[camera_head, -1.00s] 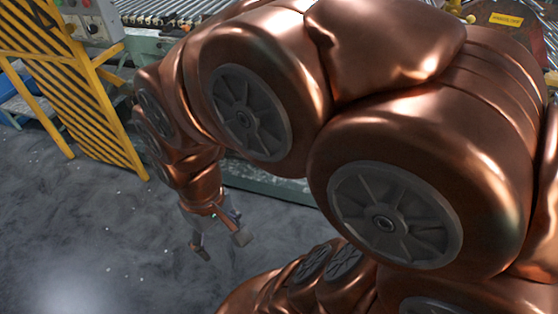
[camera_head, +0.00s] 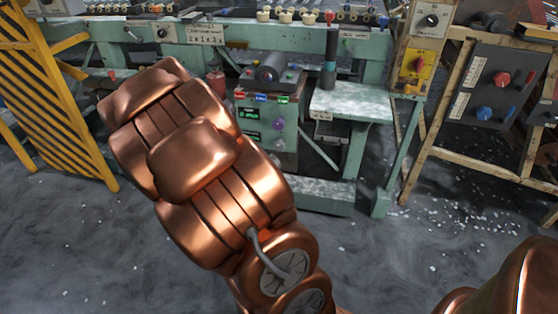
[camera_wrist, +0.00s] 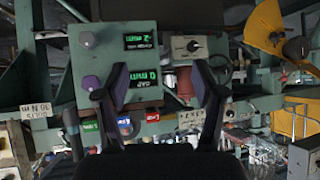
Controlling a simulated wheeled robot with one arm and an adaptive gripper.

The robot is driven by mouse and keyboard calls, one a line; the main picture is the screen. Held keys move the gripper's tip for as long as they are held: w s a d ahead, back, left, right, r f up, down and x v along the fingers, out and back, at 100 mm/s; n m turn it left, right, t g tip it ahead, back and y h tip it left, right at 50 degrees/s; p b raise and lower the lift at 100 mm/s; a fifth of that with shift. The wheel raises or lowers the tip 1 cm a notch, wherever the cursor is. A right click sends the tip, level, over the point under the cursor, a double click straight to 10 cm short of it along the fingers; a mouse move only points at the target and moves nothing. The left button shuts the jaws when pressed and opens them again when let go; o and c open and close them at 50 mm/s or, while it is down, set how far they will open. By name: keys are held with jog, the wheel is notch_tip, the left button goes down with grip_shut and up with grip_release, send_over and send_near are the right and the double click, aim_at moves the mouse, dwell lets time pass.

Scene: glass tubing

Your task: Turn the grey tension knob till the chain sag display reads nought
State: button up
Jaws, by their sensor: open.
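In the wrist view the picture is upside down. A green control box carries a grey knob (camera_wrist: 88,40) at its upper left, with a purple knob (camera_wrist: 91,83) below it. Beside the grey knob a green-lit display (camera_wrist: 140,42) seems to read 2 mm, perhaps with a minus; its caption is too small to read. The other display (camera_wrist: 143,78) reads 0 mm, captioned GAP. My gripper (camera_wrist: 148,78) is open and empty, its fingers wide apart in front of the box.
A beige selector plate (camera_wrist: 187,48) is beside the displays. In the head view, a yellow striped barrier (camera_head: 55,90) stands left and a dark panel with red and blue knobs (camera_head: 493,98) stands right. A small pale worktop (camera_head: 350,103) adjoins the box. Open floor lies in front.

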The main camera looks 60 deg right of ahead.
jog(key=s+d+f+m+h+b, duration=0.2)
jog(key=d+f+h+b, duration=0.2)
jog(key=d+f+b, duration=0.5)
jog(key=h+b, duration=0.3)
jog(key=h, duration=0.2)
send_near(278, 147)
jog(key=d, duration=0.3)
jog(key=shift+w+d+r, duration=0.25)
jog(key=shift+w+d, duration=0.2)
jog(key=shift+w, duration=0.05)
jog(key=b+x, duration=0.2)
jog(key=x, duration=0.3)
jog(key=shift+w+d+f, duration=0.15)
jog(key=shift+d, duration=0.25)
jog(key=shift+w+d+y+b, duration=0.3)
jog(key=shift+d, duration=0.15)
jog(key=shift+c, duration=0.4)
jog(key=c, duration=1)
jog(key=shift+c, duration=0.2)
